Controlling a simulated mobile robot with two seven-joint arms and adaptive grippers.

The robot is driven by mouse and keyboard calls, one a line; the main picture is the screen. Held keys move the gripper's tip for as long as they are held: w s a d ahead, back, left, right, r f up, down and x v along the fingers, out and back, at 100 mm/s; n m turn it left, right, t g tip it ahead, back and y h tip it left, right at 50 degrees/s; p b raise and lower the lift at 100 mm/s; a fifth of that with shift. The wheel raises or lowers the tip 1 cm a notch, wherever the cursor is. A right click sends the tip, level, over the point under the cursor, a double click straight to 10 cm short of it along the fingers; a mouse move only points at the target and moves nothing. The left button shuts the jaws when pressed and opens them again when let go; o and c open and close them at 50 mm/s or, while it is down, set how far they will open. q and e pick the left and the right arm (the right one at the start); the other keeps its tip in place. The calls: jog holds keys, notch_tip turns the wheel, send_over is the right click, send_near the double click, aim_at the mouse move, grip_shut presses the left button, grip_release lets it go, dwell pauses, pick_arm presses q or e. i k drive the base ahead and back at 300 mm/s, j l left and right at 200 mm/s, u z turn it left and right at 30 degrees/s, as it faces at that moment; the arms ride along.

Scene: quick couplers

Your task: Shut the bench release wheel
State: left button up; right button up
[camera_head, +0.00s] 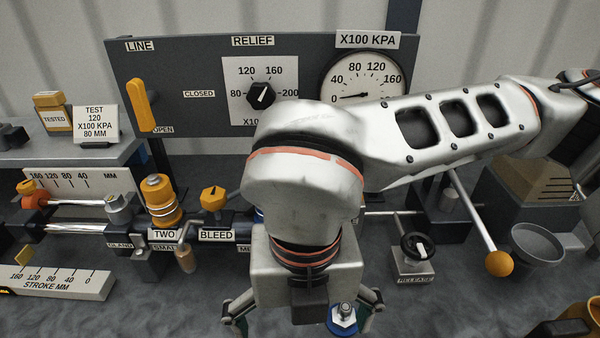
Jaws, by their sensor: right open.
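The release wheel (415,246) is a small black handwheel with a white mark. It stands on a grey block with a RELEASE label (415,280), right of centre on the bench. I cannot see my left gripper.
A blue-based fitting (343,318) sits by the right finger. An orange-knobbed lever (498,262) and a grey dish (537,243) stand right of the wheel. The yellow bleed knob (213,198) and a ruler block (60,280) are at left. The gauge panel (195,60) stands behind.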

aim_at(418, 251)
jog(key=k, duration=1.5)
